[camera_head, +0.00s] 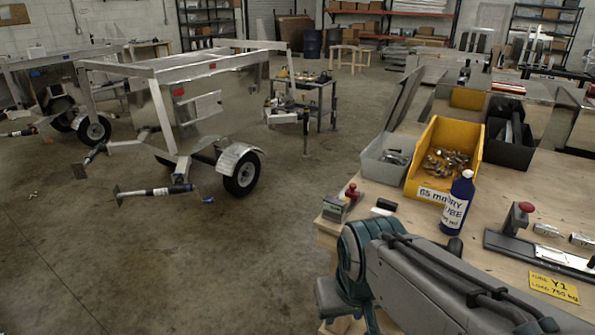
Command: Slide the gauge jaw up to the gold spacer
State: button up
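A dark flat rail (505,246) lies on the wooden bench at the right, with a grey upright block (513,220) topped by a red knob on it. This looks like the gauge and its jaw. Silver cylindrical pieces (546,230) lie beside it. I cannot make out a gold spacer. A second red-knobbed piece (351,195) stands at the bench's left corner beside a small grey block (334,207). My arm crosses the lower foreground, bending down at a teal joint near the bench's left edge. My gripper's fingers do not show.
On the bench (480,290) are a yellow bin (425,170) of metal fittings, a grey bin (383,166), a black bin (508,150), a dark blue bottle (458,205) and a yellow card (553,287). Aluminium trailers (185,65) stand left. The concrete floor (130,260) between is mostly open.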

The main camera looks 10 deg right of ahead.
aim_at(351, 192)
jog(key=i, duration=1.25)
jog(key=z, duration=0.8)
